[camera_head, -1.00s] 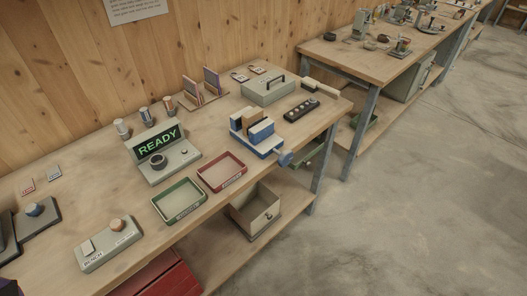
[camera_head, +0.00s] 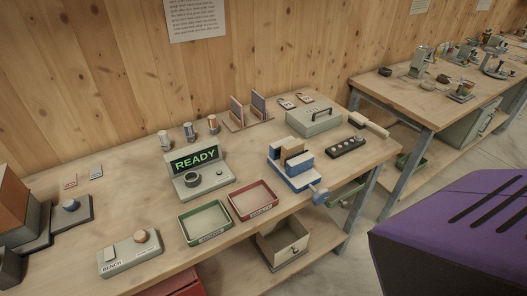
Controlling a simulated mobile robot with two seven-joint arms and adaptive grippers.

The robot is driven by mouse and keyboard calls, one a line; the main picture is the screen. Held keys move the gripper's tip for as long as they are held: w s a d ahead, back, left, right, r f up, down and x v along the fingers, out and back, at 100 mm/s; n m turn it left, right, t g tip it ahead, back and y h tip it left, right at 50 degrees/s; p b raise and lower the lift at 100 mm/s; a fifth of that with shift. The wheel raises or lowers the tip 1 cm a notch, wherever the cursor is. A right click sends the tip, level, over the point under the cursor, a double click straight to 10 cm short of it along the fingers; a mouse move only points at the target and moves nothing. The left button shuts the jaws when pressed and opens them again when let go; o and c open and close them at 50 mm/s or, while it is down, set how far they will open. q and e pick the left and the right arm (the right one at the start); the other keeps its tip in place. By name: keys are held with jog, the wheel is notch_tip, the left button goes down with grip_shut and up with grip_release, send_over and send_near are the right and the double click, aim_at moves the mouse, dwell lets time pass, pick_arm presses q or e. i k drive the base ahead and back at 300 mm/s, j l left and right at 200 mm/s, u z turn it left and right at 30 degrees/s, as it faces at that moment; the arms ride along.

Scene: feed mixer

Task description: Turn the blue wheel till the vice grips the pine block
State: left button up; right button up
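The vice (camera_head: 291,183) stands near the front right of the near bench, with a blue and white body. The pine block (camera_head: 292,150) appears as a brown piece standing among the vice's upright parts. I cannot tell at this size whether the jaws touch it. The blue wheel (camera_head: 320,196) is on the vice's front right end, at the bench's front edge. Neither of my grippers shows in the head view, and nothing is seen touching the wheel.
A red tray (camera_head: 274,207) and a green tray (camera_head: 184,231) lie left of the vice. A READY display unit (camera_head: 197,160) stands behind them. A grey case (camera_head: 314,121) and a black strip with knobs (camera_head: 346,147) lie behind and right of the vice.

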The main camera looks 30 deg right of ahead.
aim_at(321, 196)
jog(key=l+u, duration=0.45)
jog(key=k+l+u, duration=0.15)
jog(key=l+u, duration=0.3)
jog(key=k+l+u, duration=0.2)
jog(key=l, duration=0.15)
jog(key=l+u, duration=0.2)
jog(key=l, duration=0.15)
jog(key=k+l+u, duration=0.35)
jog(key=k+l, duration=0.2)
jog(key=k+l+u, duration=0.1)
jog(key=k+l, duration=0.25)
jog(key=l, duration=0.2)
